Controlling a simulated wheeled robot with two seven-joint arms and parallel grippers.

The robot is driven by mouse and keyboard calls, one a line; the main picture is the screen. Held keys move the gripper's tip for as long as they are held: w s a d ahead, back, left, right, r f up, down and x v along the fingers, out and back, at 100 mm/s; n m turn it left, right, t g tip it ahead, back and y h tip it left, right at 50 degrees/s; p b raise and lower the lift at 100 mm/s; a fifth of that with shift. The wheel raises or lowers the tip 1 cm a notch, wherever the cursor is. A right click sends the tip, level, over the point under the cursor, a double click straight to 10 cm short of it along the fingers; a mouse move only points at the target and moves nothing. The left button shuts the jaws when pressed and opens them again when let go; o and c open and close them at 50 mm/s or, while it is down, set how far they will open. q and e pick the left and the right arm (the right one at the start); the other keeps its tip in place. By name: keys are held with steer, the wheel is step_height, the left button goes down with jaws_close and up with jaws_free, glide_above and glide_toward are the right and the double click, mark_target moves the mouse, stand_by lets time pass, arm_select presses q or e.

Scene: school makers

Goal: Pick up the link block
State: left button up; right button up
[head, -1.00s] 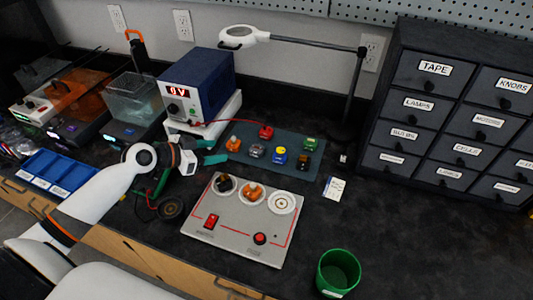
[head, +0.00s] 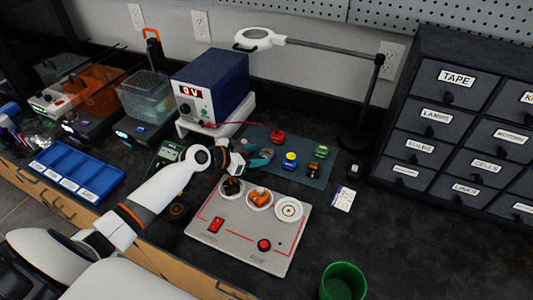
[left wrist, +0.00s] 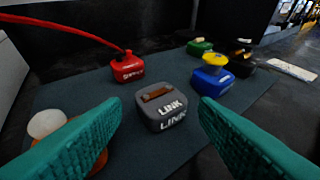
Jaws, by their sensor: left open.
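The link block (left wrist: 162,106) is a dark grey block with white LINK lettering and a brown strip on top. It sits upright on the blue-grey mat, straight ahead in the left wrist view. In the head view the link block (head: 267,153) shows small beside my left fingertips. My left gripper (head: 256,158) is open and empty, low at the mat's near left part. In the left wrist view its teal fingers (left wrist: 160,118) stand apart on either side of the block's near side, not closed on it. My right gripper is not in view.
On the mat (left wrist: 235,108) are a red block (left wrist: 128,68) with a red lead, a blue block with a yellow top (left wrist: 213,77), a green block (left wrist: 200,47) and a black one. An orange block is partly hidden behind the left finger. The grey circuit board (head: 235,230) lies nearer.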

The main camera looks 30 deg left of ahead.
mark_target(264, 154)
arm_select(q)
steer(key=shift+x, duration=1.55)
steer(key=c, duration=0.7)
steer(key=shift+r, duration=0.15)
